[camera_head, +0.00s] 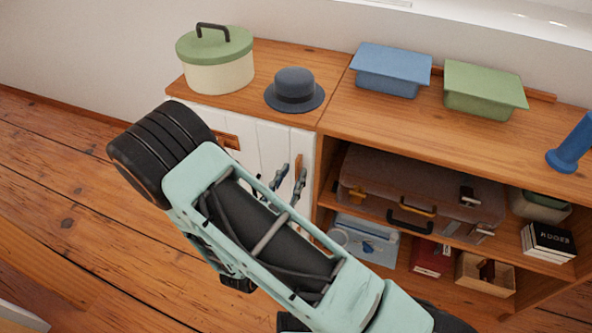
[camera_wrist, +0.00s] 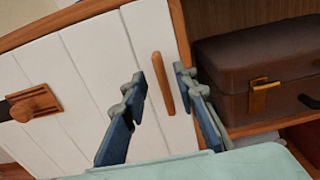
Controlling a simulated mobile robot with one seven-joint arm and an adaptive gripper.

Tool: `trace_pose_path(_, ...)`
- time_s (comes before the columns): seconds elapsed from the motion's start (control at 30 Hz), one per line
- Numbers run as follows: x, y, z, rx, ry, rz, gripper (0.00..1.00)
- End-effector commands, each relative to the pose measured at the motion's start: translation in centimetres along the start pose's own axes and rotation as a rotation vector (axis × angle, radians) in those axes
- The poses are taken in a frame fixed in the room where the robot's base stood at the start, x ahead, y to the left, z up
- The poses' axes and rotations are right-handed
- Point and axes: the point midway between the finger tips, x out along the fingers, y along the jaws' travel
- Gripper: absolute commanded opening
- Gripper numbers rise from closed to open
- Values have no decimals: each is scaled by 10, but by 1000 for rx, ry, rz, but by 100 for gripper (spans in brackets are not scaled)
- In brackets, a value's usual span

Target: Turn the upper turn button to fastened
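A slim wooden bar, which looks like the upper turn button (camera_wrist: 163,83), sits on the white plank door (camera_wrist: 85,75) close to its right edge. It points nearly upright in the wrist view, roughly along the door edge and not across it. In the head view the turn button (camera_head: 298,162) shows just beyond my fingertips. My gripper (camera_wrist: 158,80) is open, with one blue-grey finger on each side of the bar. I see a gap on both sides; contact cannot be told. My gripper (camera_head: 289,181) hides part of the door in the head view. No lower turn button shows.
A wooden fitting with a knob (camera_wrist: 34,102) is on the door's left part. A brown suitcase (camera_head: 420,190) lies in the open shelf to the right. On top stand a cream pot (camera_head: 218,75), a dark hat (camera_head: 294,92) and blue (camera_head: 390,72) and green (camera_head: 484,88) bins.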

Motion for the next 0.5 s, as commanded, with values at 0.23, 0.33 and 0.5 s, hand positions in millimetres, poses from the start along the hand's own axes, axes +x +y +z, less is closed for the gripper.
trace_pose_path(0.23,26,0,0,0,0,-2,27)
trace_pose_path(0.33,29,0,0,-1,0,-1,27)
trace_pose_path(0.5,29,0,0,-1,1,-1,27)
